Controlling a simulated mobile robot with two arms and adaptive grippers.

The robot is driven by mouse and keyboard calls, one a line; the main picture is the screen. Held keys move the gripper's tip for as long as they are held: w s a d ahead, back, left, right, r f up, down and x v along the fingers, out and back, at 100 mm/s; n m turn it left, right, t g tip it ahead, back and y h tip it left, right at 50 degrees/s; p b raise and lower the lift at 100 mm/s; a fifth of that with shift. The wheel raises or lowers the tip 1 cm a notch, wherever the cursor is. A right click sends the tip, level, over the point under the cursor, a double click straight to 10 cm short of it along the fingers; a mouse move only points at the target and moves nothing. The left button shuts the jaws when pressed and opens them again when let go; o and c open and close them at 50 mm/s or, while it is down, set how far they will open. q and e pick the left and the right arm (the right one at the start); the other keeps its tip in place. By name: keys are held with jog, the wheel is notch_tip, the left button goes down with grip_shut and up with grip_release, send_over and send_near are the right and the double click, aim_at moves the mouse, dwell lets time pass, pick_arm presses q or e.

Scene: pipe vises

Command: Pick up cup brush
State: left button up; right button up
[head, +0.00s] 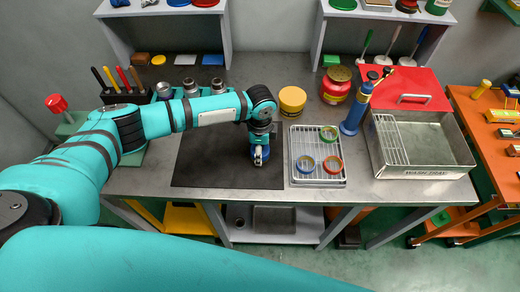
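My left gripper (260,152) points down over the right part of the black mat (212,160) on the metal workbench. A small blue-and-grey round thing (262,158), which may be the cup brush, shows at its fingertips. It is mostly hidden by the gripper, and I cannot tell whether the fingers are closed on it or whether it touches the mat. No other thing in view is clearly a cup brush. My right gripper is out of view.
Right of the mat is a wire rack (309,176) with coloured rings. Beyond it stand a blue bottle (352,118) and a metal wash tray (424,146) with a red lid (408,88). A yellow jar (292,100) stands behind. The mat's left part is bare.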

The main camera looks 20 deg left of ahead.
pick_arm(q)
jog(key=shift+w+r+b, duration=0.1)
jog(key=shift+r+b, duration=0.2)
jog(key=shift+r, duration=0.35)
jog(key=shift+s+d+r+b, duration=0.15)
jog(key=shift+s+r+b, duration=0.1)
jog(key=shift+r, duration=0.2)
jog(key=shift+s+d+r+b, duration=0.1)
jog(key=shift+d+r+b, duration=0.1)
jog(key=shift+r, duration=0.25)
jog(key=s+d+b, duration=0.1)
jog(key=s+d, duration=0.2)
jog(key=s+d+r+b, duration=0.1)
jog(key=s+d, duration=0.2)
jog(key=s, duration=0.1)
jog(key=s+d+b, duration=0.1)
jog(key=s+d, duration=0.3)
jog(key=shift+s+r, duration=0.2)
jog(key=shift+r, duration=0.1)
dwell(1.2)
